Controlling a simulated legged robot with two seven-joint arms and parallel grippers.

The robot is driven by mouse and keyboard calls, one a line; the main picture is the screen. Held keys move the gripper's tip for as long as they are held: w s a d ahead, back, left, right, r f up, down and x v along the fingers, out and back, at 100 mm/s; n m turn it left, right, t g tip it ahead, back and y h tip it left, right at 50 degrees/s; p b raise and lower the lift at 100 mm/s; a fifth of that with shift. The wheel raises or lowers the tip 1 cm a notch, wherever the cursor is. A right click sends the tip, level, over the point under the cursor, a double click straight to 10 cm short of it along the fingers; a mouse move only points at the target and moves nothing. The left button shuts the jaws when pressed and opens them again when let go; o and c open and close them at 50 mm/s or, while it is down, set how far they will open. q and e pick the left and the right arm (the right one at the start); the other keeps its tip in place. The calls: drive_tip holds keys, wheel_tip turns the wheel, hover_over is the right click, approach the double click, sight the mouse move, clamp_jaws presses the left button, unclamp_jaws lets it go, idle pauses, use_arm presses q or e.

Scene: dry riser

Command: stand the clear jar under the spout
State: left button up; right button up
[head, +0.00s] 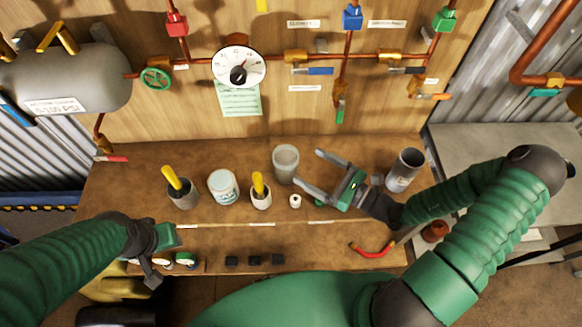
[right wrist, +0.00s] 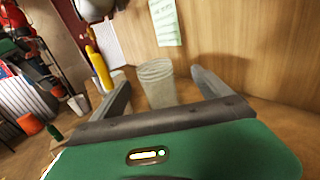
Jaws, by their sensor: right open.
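The clear jar (head: 285,163), a ribbed see-through cup shape, stands upright on the brown bench in the head view. My right gripper (head: 308,169) is open, its two fingers pointing at the jar from the right. In the right wrist view the jar (right wrist: 157,83) shows between and beyond the open fingers, not held. A short pipe drop with a green lever (head: 340,110) hangs on the wall panel, up and right of the jar; I cannot tell whether it is the spout. My left gripper (head: 153,270) is at the bench's front left, its finger opening unclear.
A white-labelled tub (head: 223,186), a grey cup (head: 183,192) and a white cup (head: 261,197) with yellow handles stand left of the jar. A small white roll (head: 295,201) lies near the right gripper. A dark metal cylinder (head: 405,170) stands at right.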

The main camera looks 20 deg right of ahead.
sight(276, 150)
drive_tip(key=x, duration=0.5)
drive_tip(key=shift+a+r, duration=0.1)
drive_tip(key=shift+a, duration=0.3)
drive_tip(key=x, duration=0.1)
drive_tip(key=p+x, duration=0.1)
drive_tip(key=x, duration=0.3)
drive_tip(key=shift+s+a+r, duration=0.2)
drive_tip(key=shift+r, duration=0.1)
drive_tip(key=shift+w+a+f, duration=0.1)
drive_tip(key=shift+w, duration=0.25)
drive_tip(key=shift+s, duration=0.1)
clamp_jaws()
